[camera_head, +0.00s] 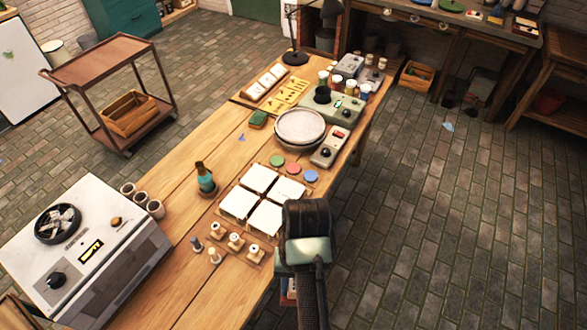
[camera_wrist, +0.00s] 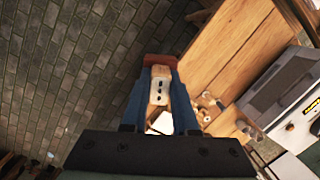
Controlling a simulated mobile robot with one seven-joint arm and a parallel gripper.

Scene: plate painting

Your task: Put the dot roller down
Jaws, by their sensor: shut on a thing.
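My gripper (camera_wrist: 157,82) is shut on the dot roller (camera_wrist: 158,92) in the wrist view. In the head view my dark wrist (camera_head: 307,222) is over the table's right edge and hides the fingers and the roller. A wooden stand (camera_head: 257,259) with several small rollers lies just left of my wrist; small rollers also show in the wrist view (camera_wrist: 205,105).
Several white tiles (camera_head: 266,218) lie behind the stand, with colored discs (camera_head: 294,169) beyond. A grey machine (camera_head: 82,240) fills the table's near left. A round plate stack (camera_head: 300,125) is further back. Bare wood (camera_head: 178,235) lies between.

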